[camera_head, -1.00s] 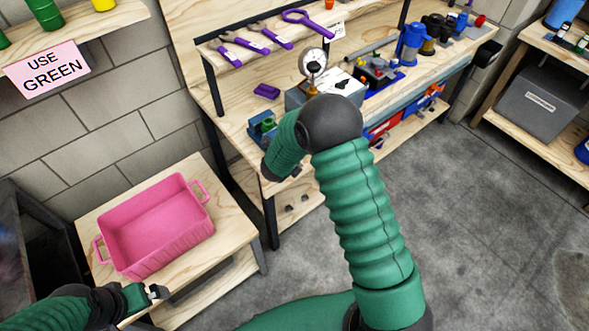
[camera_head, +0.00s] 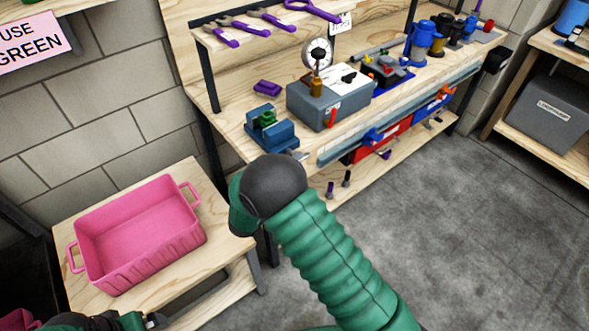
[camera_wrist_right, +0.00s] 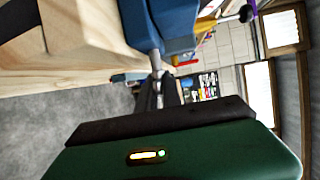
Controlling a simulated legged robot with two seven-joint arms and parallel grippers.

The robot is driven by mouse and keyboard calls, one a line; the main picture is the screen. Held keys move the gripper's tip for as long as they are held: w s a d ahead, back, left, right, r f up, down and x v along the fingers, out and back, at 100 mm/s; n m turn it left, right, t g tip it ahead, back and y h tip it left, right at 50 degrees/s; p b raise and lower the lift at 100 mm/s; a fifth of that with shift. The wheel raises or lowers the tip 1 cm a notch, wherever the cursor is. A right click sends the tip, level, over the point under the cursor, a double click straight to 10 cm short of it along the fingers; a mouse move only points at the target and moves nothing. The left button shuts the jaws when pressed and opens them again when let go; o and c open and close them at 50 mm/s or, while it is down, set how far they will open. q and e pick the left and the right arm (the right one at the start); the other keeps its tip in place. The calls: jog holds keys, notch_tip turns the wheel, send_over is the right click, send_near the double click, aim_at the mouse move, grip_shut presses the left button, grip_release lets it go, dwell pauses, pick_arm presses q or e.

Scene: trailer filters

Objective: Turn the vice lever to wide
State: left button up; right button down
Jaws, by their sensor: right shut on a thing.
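The blue vice (camera_head: 270,132) sits at the left front corner of the wooden workbench, with a green piece between its jaws. Its metal lever (camera_wrist_right: 156,58) sticks out from the blue body (camera_wrist_right: 172,22) in the right wrist view. My right gripper (camera_wrist_right: 158,88) is shut on the lever there. In the head view my right arm's dark joint hides most of this gripper, just in front of the vice; a small grey metal part (camera_head: 299,155) shows beside it. My left gripper (camera_head: 152,321) is at the bottom left edge, partly cut off; its opening is unclear.
A grey box with a dial gauge (camera_head: 330,100) stands right of the vice. A purple block (camera_head: 267,88) lies behind it. A pink bin (camera_head: 140,235) sits on a low wooden table at left. Red and blue bins (camera_head: 385,140) hang below the bench. The floor at right is clear.

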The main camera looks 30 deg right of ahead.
pick_arm(q)
jog(key=shift+s+b+x, duration=0.25)
jog(key=shift+b+x, duration=0.45)
jog(key=shift+x, duration=0.3)
pick_arm(e)
jog(key=shift+s+f+h, duration=0.1)
jog(key=shift+f+h, duration=0.3)
pick_arm(q)
jog(key=shift+f, duration=0.1)
pick_arm(e)
jog(key=shift+n, duration=0.3)
jog(key=shift+a, duration=0.1)
jog(key=c, duration=1.6)
grip_release()
jog(key=shift+o, duration=0.4)
jog(key=shift+r+t, duration=0.15)
jog(key=shift+t, duration=0.15)
pick_arm(q)
jog(key=shift+r+p, duration=0.4)
jog(key=shift+p, duration=0.05)
pick_arm(e)
jog(key=v, duration=1.7)
